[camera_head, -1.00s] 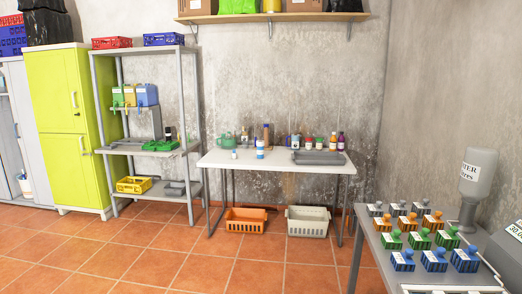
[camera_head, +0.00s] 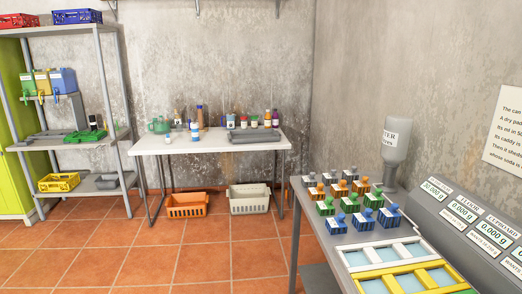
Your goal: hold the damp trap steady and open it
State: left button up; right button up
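No gripper of mine is in view. Small ribbed boxes with knobbed tops and white labels stand in rows on the grey table at right; they may be damp traps, but I cannot tell which one the task means. The front row is blue (camera_head: 362,220), with green boxes (camera_head: 345,205) behind it, then orange ones (camera_head: 341,188), and grey ones (camera_head: 331,178) at the back. Their knobbed tops look in place. On the shelf at left stand upright containers in green, yellow and blue (camera_head: 62,81).
A grey bottle (camera_head: 396,142) stands behind the boxes. White (camera_head: 383,255) and yellow (camera_head: 412,281) frames lie in front, beside a panel of weight displays (camera_head: 464,212). A white table (camera_head: 205,144) holds bottles, with orange (camera_head: 187,205) and cream (camera_head: 249,199) baskets below. Tiled floor is clear at lower left.

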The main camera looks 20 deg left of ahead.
aim_at(195, 132)
jog(key=i+j+u, duration=0.35)
jog(key=i, duration=0.15)
jog(key=i+j+u, duration=0.2)
jog(key=i+u, duration=0.15)
jog(key=i, duration=0.15)
jog(key=i+u, duration=0.3)
jog(key=i, duration=2.45)
jog(key=j+u, duration=0.05)
jog(key=j, duration=0.05)
